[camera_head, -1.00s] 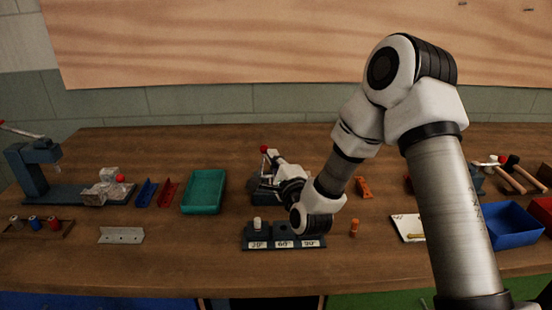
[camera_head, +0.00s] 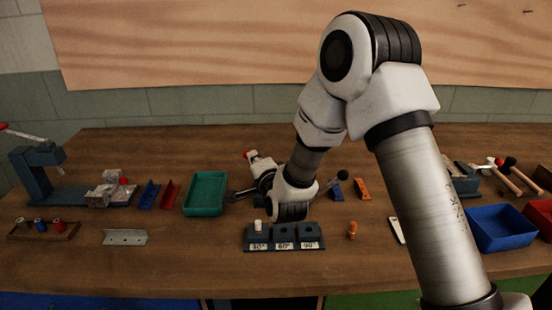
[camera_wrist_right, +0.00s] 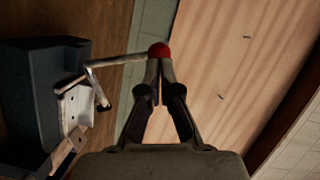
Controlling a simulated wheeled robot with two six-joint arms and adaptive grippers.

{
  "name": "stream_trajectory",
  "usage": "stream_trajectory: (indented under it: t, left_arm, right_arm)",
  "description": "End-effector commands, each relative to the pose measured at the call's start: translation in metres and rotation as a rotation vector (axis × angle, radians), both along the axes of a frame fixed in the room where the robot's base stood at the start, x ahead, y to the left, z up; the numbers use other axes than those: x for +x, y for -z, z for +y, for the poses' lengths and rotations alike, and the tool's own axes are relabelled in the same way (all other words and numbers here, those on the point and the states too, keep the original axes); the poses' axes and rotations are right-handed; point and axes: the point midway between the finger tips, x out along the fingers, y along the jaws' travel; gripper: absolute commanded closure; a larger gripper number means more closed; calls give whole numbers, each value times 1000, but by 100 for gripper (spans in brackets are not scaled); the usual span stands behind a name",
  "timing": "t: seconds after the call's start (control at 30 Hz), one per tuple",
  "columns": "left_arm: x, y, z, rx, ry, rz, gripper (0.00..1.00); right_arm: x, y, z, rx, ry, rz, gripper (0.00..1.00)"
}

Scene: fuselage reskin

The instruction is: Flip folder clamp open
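The folder's clamp lever has a red ball knob (camera_head: 247,155), seen left of my wrist in the head view. In the right wrist view, the red knob (camera_wrist_right: 160,50) ends a pale lever that runs left to the folder's dark body (camera_wrist_right: 30,95). My right gripper (camera_wrist_right: 159,65) has its fingers drawn together, with only a thin slit between them. Its tips meet the near side of the knob; I cannot tell whether they pinch it. My right wrist hides much of the folder in the head view. My left gripper is not in view.
A green tray (camera_head: 205,208) lies left, a blue bin (camera_head: 500,230) right. An orange piece (camera_head: 352,230) stands near the front.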

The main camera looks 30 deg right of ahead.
Motion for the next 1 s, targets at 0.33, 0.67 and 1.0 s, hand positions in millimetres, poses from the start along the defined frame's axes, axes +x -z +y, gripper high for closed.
stream_trajectory:
  t: [0.33,0.67,1.0]
  left_arm:
    - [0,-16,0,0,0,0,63]
    - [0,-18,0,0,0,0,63]
    - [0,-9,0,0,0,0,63]
  right_arm:
    - [15,6,24,-281,-1,172,100]
    - [25,24,40,-536,1,327,100]
    - [28,38,46,-530,1,325,100]
